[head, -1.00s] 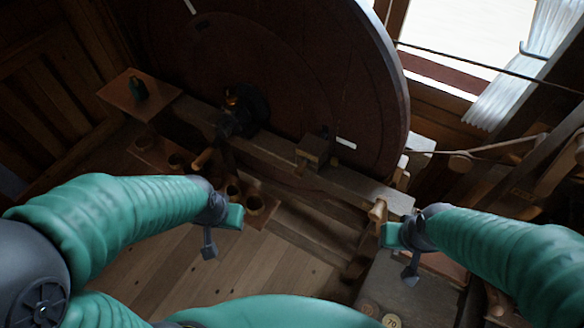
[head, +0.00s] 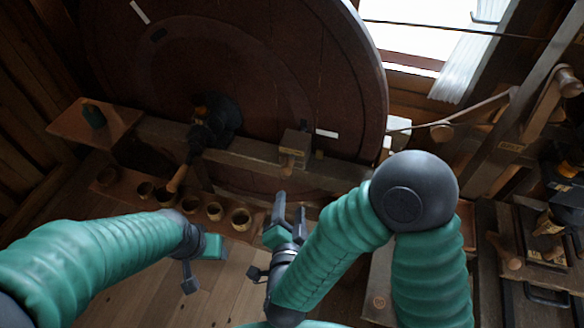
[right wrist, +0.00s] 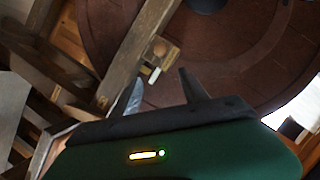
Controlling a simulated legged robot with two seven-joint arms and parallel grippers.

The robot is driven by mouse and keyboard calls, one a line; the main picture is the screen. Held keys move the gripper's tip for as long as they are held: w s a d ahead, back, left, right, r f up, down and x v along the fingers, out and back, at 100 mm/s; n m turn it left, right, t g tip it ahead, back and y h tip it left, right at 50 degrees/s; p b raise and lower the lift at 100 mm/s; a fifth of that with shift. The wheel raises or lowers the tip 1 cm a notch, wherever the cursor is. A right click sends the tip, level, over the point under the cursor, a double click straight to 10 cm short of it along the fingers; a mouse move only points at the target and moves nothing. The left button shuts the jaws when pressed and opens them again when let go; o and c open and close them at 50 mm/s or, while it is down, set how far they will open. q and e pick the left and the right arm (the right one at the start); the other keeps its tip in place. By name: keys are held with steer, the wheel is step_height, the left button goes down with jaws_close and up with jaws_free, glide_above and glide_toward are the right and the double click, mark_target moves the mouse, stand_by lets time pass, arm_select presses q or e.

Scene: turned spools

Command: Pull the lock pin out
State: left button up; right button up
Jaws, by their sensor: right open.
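A small wooden block (head: 297,142) sits on the beam in front of the big dark wheel. A short peg, which looks like the lock pin (head: 287,161), sticks out of its near side. My right gripper (head: 291,203) is open and empty below the peg, its fingers pointing up toward it with a gap between.
The big wheel (head: 240,60) fills the back. A lever with a wooden handle (head: 177,179) hangs left of the block. Several round cups (head: 214,211) sit in a low rack along the beam (head: 250,158). A cord runs to a wooden frame at right.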

mark_target(285, 173)
steer(key=w+a+f, duration=0.1)
steer(key=w, duration=0.2)
steer(key=w+f+p, duration=0.1)
steer(key=w, duration=0.3)
steer(key=w+a+f, duration=0.1)
steer(key=w, duration=0.2)
steer(key=shift+w+a+f+p, duration=0.25)
steer(key=shift+a+f+p, duration=0.05)
steer(key=shift+f, duration=0.1)
steer(key=w, duration=0.1)
steer(key=w+d, duration=0.1)
steer(key=w+f, duration=0.1)
steer(key=w, duration=0.1)
steer(key=shift+w+d+f+p, duration=0.1)
steer(key=shift+d+p, duration=0.2)
steer(key=shift+d, duration=0.05)
steer(key=shift+w+d+f, duration=0.15)
steer(key=shift+w+d, duration=0.15)
steer(key=shift+a, duration=0.75)
steer(key=c, duration=0.5)
steer(key=shift+a, duration=0.1)
steer(key=shift+c, duration=2.3)
steer(key=shift+w+d, duration=0.1)
steer(key=shift+d, duration=0.3)
jaws_close()
arm_select(q)
steer(key=shift+a+r, duration=0.55)
steer(key=shift+a, duration=0.25)
